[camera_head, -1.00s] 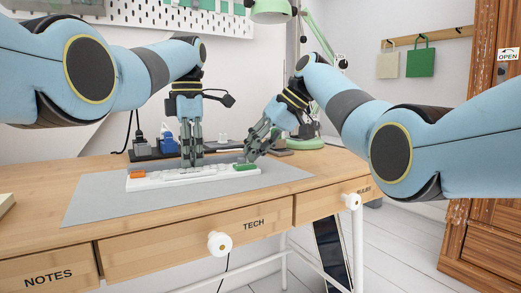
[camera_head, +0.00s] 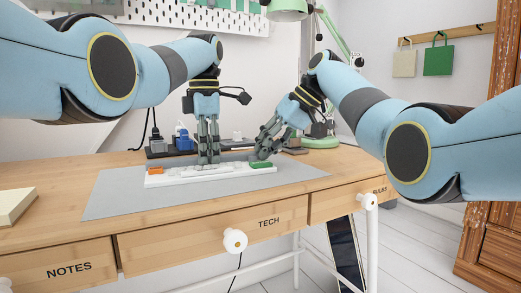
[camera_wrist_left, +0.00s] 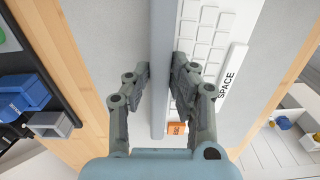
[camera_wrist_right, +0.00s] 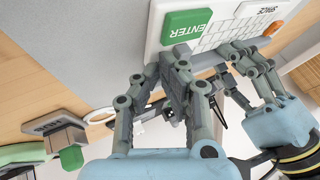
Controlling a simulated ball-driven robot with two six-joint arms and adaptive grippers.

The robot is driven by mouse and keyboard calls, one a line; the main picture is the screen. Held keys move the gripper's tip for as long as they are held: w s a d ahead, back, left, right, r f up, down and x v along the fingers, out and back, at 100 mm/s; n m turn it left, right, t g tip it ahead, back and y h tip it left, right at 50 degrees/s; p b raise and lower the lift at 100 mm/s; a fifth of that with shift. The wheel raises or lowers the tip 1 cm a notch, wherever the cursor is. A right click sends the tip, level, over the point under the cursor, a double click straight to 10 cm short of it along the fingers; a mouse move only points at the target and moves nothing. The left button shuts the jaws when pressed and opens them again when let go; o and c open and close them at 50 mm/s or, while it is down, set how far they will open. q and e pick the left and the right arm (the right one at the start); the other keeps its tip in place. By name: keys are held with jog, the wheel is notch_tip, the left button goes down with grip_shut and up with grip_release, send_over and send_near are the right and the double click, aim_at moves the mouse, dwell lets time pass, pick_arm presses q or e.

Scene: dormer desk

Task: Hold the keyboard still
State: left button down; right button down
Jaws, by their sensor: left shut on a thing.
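The white keyboard (camera_head: 215,174) lies on the grey desk mat, with an orange key at its left end and a green ENTER key at its right end. The ENTER key (camera_wrist_right: 187,25) shows large in the right wrist view. My left gripper (camera_head: 209,160) points straight down at the keyboard's back edge. In the left wrist view its fingers (camera_wrist_left: 160,75) straddle that edge (camera_wrist_left: 163,60) and are shut on it. My right gripper (camera_head: 256,156) slants down just behind the keyboard's right end. Its fingertips (camera_wrist_right: 162,68) look close together, with nothing visible between them.
The grey mat (camera_head: 110,195) has free room left of the keyboard. A power strip with blue plugs (camera_head: 182,140) stands behind my left gripper. A green lamp base (camera_head: 320,142) stands at the back right. A pale block (camera_head: 14,205) lies at the desk's left edge.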

jog(key=d, duration=0.1)
jog(key=w+d, duration=0.1)
jog(key=shift+d, duration=0.3)
pick_arm(q)
jog(key=shift+a, duration=0.1)
jog(key=c, duration=1.1)
grip_release()
pick_arm(e)
jog(key=v, duration=0.9)
jog(key=shift+s+r, duration=0.25)
jog(key=shift+r, duration=0.1)
pick_arm(q)
jog(key=shift+o, duration=0.2)
pick_arm(e)
jog(key=shift+d, duration=0.1)
